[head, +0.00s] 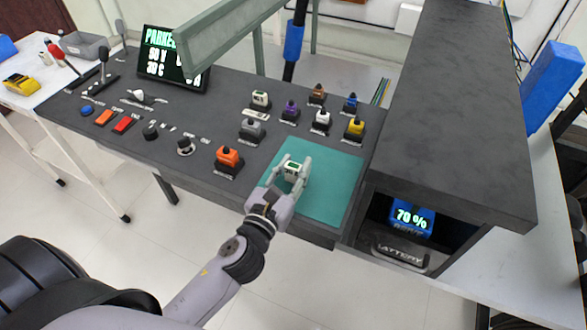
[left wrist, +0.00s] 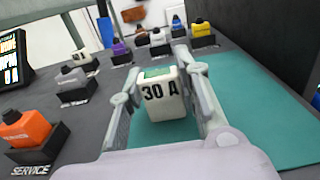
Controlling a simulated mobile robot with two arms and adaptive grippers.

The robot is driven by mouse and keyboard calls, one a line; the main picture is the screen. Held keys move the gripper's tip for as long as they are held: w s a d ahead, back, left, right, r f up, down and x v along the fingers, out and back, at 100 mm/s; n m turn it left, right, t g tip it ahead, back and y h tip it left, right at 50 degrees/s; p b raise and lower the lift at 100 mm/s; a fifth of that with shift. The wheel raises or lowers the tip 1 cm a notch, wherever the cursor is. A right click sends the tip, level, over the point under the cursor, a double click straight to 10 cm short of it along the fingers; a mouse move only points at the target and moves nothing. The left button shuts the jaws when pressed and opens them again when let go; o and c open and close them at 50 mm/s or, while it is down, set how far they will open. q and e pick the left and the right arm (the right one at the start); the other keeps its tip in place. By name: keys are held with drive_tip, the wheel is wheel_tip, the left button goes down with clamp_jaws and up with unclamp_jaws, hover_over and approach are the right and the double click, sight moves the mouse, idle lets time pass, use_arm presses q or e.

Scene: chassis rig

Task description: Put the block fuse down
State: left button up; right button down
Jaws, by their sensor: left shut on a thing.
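The block fuse (left wrist: 160,92) is a white block marked "30 A" with a green top. In the head view the fuse (head: 292,169) shows small between my left fingertips. My left gripper (head: 290,172) is shut on it, with one finger along each side in the left wrist view (left wrist: 160,95). The fuse looks upright, over the teal mat (head: 325,190), near the mat's left part. I cannot tell whether its underside touches the mat. My right gripper is not in view.
A dark raised cabinet (head: 450,110) bounds the right side. The mat's right part is clear.

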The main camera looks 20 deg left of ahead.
use_arm(q)
drive_tip(key=shift+f, duration=0.15)
drive_tip(key=o, duration=1.1)
